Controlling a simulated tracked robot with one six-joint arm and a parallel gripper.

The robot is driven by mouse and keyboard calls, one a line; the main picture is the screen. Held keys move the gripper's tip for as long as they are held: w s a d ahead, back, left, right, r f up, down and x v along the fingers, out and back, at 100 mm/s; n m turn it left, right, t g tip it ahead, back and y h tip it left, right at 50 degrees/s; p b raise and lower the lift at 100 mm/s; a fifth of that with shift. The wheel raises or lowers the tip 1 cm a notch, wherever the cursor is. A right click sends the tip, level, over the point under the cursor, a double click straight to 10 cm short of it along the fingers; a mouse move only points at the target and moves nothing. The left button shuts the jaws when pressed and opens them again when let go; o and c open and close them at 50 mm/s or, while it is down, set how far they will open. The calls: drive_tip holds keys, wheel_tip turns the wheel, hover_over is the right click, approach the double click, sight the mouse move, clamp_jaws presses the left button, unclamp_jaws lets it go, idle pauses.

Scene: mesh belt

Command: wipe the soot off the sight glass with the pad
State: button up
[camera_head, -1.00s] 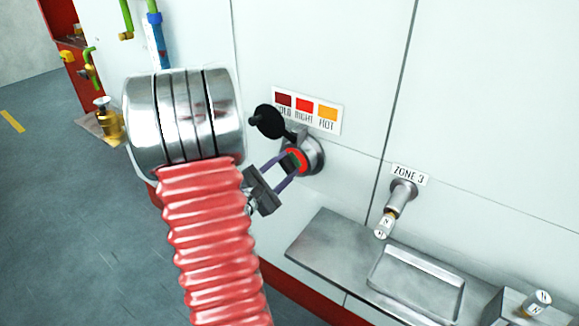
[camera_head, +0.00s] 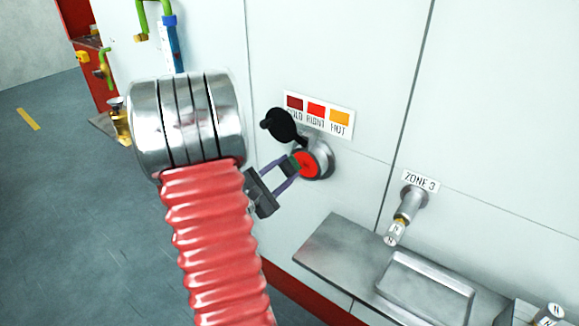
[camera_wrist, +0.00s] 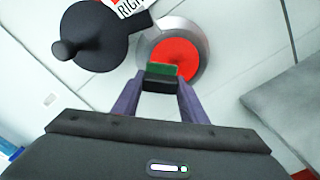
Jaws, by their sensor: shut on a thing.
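The sight glass is a round red-orange window (camera_head: 307,165) in a metal ring on the white wall. Its black cover (camera_head: 282,125) is swung aside to the upper left. My gripper (camera_head: 287,167) is shut on a small pad with a green face and dark backing, clearest in the wrist view (camera_wrist: 160,70). The pad (camera_head: 295,163) is at the left part of the glass in the head view. In the wrist view it overlaps the lower part of the red glass (camera_wrist: 176,58); I cannot tell whether it touches. The visible glass looks evenly red, with no clear soot; the part behind the pad is hidden.
A colour card (camera_head: 318,114) is above the glass. A ZONE 3 pipe fitting (camera_head: 408,208) sticks out to the right. A metal shelf (camera_head: 335,250) with a tray (camera_head: 425,292) is below right.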

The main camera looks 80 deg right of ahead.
drive_tip(key=shift+v, duration=2.4)
drive_tip(key=shift+v, duration=1.45)
